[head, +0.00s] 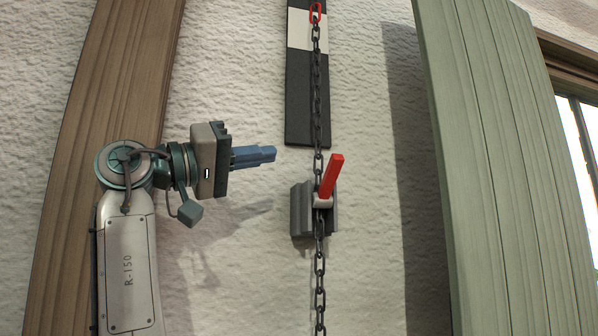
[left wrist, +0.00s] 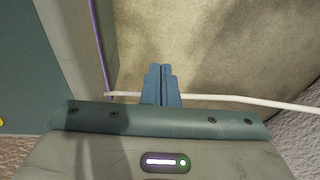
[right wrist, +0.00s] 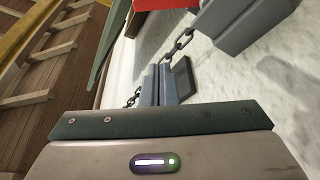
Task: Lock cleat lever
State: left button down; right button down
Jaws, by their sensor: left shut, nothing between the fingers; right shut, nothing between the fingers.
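In the head view a red lever (head: 332,176) sticks up from the grey cleat (head: 301,212) on the wall, leaning slightly right. A dark chain (head: 319,272) hangs vertically through the cleat past a pale collar at the lever's base. My right gripper (head: 272,154) is shut and empty, to the left of the lever, apart from it and near the height of its top. In the right wrist view the shut fingers (right wrist: 157,80) show below the chain (right wrist: 178,45), with red of the lever at the top edge and the grey cleat (right wrist: 240,22) at right. My left gripper (left wrist: 161,72) is shut and empty, away from the cleat.
A black and white board (head: 307,100) is behind the chain, and a red link (head: 316,12) shows at the top. A brown wooden lath (head: 115,90) stands at left and green laths (head: 500,170) at right. A pale rod (left wrist: 245,100) crosses the left wrist view.

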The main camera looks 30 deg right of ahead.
jog(key=s, duration=0.1)
notch_tip(320, 180, up, 3)
jog(key=p, duration=0.7)
send_over(329, 181)
jog(key=w+a, duration=0.2)
jog(key=s+f, duration=0.1)
jog(key=s+f+p, duration=0.1)
jog(key=f, duration=0.1)
jog(key=shift+f, duration=0.15)
jog(key=shift+d, duration=0.1)
